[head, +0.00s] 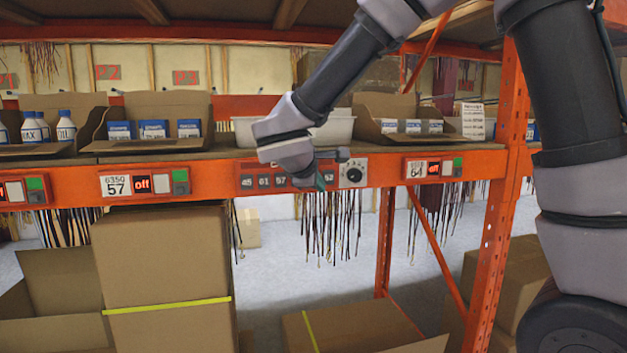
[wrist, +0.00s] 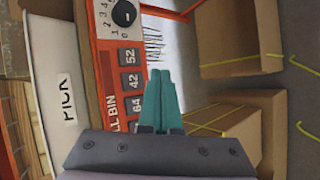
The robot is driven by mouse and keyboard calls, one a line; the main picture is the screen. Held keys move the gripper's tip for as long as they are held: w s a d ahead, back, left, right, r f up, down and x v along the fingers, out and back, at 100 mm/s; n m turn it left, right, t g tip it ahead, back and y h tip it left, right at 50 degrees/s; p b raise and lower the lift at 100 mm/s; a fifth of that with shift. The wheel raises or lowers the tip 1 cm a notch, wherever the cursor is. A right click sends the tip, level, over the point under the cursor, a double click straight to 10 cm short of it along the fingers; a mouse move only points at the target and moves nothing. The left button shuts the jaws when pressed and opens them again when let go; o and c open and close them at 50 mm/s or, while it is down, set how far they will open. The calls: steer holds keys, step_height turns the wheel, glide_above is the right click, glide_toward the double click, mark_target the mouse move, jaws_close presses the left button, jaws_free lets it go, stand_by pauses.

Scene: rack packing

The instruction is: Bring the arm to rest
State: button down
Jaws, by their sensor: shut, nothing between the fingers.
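My arm reaches in from the upper right of the head view and bends down to the front of the orange rack. My gripper (head: 320,181) is just in front of the rack's control panel, partly hidden by my wrist. In the wrist view my gripper (wrist: 160,75) shows its two teal fingers shut together with nothing between them. The panel (wrist: 118,60) with number buttons and a black dial lies just left of the fingers. I cannot tell whether the fingertips touch it.
A white bin (head: 338,128) marked PICK sits on the shelf behind my wrist. Cartons of blue boxes (head: 153,130) and white bottles stand to its left. The orange upright (head: 500,200) is right of the gripper. Cardboard boxes (head: 160,270) stand below, with open floor between.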

stand_by(0.4)
steer(key=s+d+r+m+g, duration=0.1)
steer(key=s+d+m+g, duration=0.15)
steer(key=d, duration=0.35)
steer(key=s+d+r+m+g+h, duration=0.1)
steer(key=d+m, duration=0.2)
steer(key=d, duration=0.4)
steer(key=s+d+r+m+g, duration=0.2)
steer(key=d+m, duration=0.1)
steer(key=d, duration=0.3)
steer(key=s+d+r+m+t+y, duration=0.1)
steer(key=s+d+r+m+y, duration=0.1)
steer(key=s+m, duration=0.3)
steer(key=s+d+r+m+y, duration=0.2)
steer(key=s+d+m+y, duration=0.2)
steer(key=s+m, duration=0.2)
steer(key=shift+s+d+t+y, duration=0.15)
steer(key=shift+s+t+y, duration=0.15)
steer(key=shift+s+t, duration=0.05)
steer(key=shift+r, duration=0.1)
